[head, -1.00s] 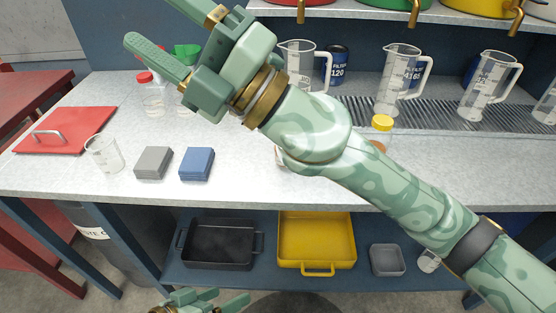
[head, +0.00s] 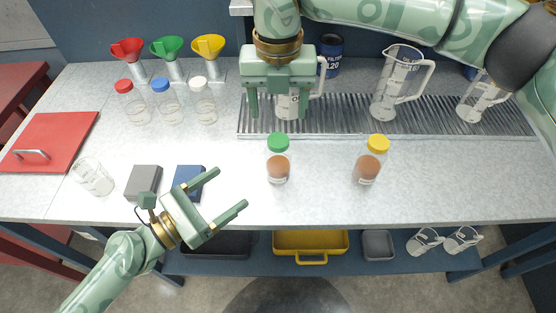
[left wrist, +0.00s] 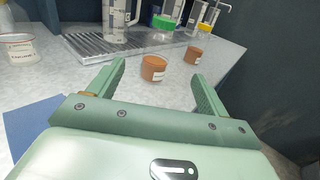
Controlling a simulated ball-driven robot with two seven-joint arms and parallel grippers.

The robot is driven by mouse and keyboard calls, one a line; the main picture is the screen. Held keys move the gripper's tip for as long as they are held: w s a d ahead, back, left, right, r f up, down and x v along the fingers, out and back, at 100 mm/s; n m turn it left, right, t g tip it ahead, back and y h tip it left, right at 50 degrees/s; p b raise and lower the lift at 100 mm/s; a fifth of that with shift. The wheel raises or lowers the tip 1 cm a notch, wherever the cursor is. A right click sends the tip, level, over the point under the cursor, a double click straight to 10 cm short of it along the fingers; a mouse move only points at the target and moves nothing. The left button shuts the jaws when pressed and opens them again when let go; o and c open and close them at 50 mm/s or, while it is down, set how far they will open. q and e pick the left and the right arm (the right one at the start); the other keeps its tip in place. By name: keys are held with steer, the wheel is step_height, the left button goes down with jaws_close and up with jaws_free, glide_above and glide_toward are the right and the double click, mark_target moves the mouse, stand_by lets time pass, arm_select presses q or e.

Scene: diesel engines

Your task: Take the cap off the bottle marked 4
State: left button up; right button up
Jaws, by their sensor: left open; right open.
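Two bottles of brown liquid stand on the bench in the head view, one with a green cap (head: 278,141) and one with a yellow cap (head: 378,142). Three clear bottles stand farther back, with red (head: 123,86), blue (head: 160,84) and white (head: 197,82) caps. I cannot read a number on any bottle. My right gripper (head: 280,108) is open and empty, above and behind the green-capped bottle. My left gripper (head: 232,186) is open and empty, left of that bottle and apart from it. The left wrist view shows both brown bottles beyond its open fingers (left wrist: 158,78).
Gray (head: 143,182) and blue (head: 189,178) blocks lie beside my left gripper. A beaker (head: 92,177) and a red lid-like plate (head: 55,140) are farther left. Jugs (head: 400,85) stand on the grate (head: 440,122) behind. Funnels (head: 166,47) stand at the back left.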

mark_target(279, 153)
arm_select(q)
steer(key=x, duration=1.5)
arm_select(e)
steer(key=shift+w+f, duration=0.1)
steer(key=shift+w, duration=0.05)
